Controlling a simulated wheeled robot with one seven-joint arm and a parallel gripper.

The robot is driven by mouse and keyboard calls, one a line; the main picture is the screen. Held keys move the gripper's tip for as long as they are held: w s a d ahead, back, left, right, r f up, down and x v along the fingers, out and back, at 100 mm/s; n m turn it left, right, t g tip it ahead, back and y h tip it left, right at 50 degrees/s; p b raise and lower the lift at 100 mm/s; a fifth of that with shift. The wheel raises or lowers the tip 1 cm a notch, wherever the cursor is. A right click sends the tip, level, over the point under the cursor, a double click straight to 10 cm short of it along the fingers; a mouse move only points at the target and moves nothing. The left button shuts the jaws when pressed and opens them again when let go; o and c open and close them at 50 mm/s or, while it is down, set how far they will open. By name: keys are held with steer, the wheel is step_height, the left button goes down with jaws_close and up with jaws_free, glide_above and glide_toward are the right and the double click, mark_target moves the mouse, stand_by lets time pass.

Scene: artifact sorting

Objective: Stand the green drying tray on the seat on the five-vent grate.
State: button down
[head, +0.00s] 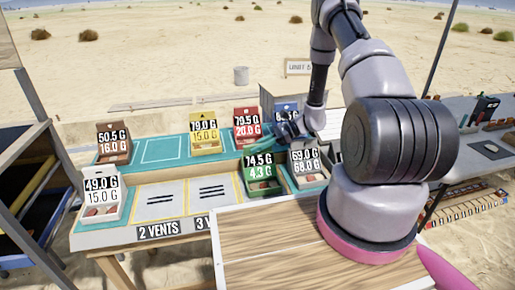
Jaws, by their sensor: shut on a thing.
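The green drying tray (263,187) has a card reading 74.5 G and 4.3 G. It is near the middle of the display bench, right of the grate pads. A grey pad with dark slots stands above the label 2 VENTS (158,230). Another slotted pad (213,192) stands above a label starting with 3 V. I see no five-vent grate; my arm and the wooden top hide the bench further right.
A white tray (101,213), a brown tray (114,158), a yellow tray (205,148), a red tray (247,143) and a black-and-white-carded tray (306,180) stand around. A wooden top (270,250) lies in front. An outlined teal space (163,151) is bare.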

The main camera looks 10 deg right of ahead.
steer(key=shift+f, duration=0.2)
steer(key=c, duration=0.8)
jaws_free()
